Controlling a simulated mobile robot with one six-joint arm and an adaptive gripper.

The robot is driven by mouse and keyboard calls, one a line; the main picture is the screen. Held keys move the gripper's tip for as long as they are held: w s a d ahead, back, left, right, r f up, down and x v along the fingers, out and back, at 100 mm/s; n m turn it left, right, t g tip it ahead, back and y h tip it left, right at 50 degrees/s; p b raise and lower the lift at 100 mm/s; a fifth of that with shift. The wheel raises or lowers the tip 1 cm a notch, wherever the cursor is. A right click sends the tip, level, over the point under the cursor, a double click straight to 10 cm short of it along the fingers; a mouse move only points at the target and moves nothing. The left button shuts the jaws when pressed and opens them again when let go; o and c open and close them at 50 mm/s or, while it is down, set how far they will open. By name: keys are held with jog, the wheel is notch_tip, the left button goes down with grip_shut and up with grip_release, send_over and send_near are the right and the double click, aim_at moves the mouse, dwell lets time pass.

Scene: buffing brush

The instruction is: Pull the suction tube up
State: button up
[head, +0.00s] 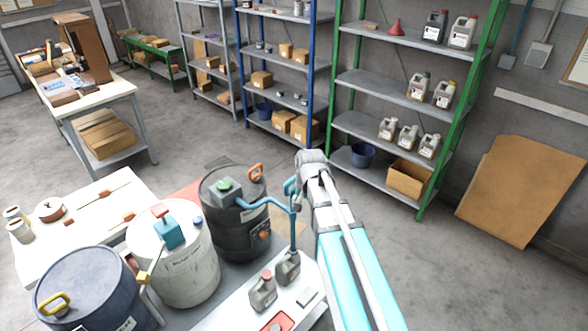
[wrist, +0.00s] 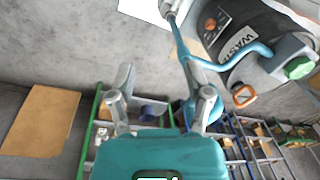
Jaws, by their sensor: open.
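The blue suction tube (head: 293,228) stands upright in the neck of a grey canister (head: 287,268), with a loop handle at its top. A blue hose joins it to the black waste drum (head: 222,225). My gripper (head: 311,160) is beside the top of the tube and partly overlaps the handle in the head view. In the wrist view, my gripper (wrist: 158,85) is open. The tube (wrist: 182,50) runs down by the right finger, and its loop handle is partly hidden behind that finger. I cannot tell whether they touch.
A second grey canister (head: 263,291) with a red cap stands beside the first on a white surface. A white drum (head: 185,265) and a blue drum (head: 85,290) stand to the left. Shelves (head: 400,110) line the back.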

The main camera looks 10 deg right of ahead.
aim_at(293, 178)
jog(key=w+d+r+m+p, duration=0.1)
jog(key=w+r+m+p, duration=0.4)
jog(key=w+r+p, duration=0.5)
jog(key=w+r, duration=0.2)
jog(key=w, duration=0.1)
jog(key=shift+w+t+p, duration=0.25)
jog(key=shift+t+p, duration=0.05)
jog(key=shift+t, duration=0.1)
jog(key=shift+d+f, duration=0.1)
jog(key=f+b, duration=0.4)
jog(key=w+a+f+b, duration=0.1)
jog(key=f+b, duration=0.3)
jog(key=b, duration=0.1)
jog(key=w+f+b, duration=0.1)
jog(key=f+b, duration=0.3)
jog(key=f, duration=0.1)
jog(key=shift+a, duration=0.3)
jog(key=shift+b, duration=0.3)
grip_shut()
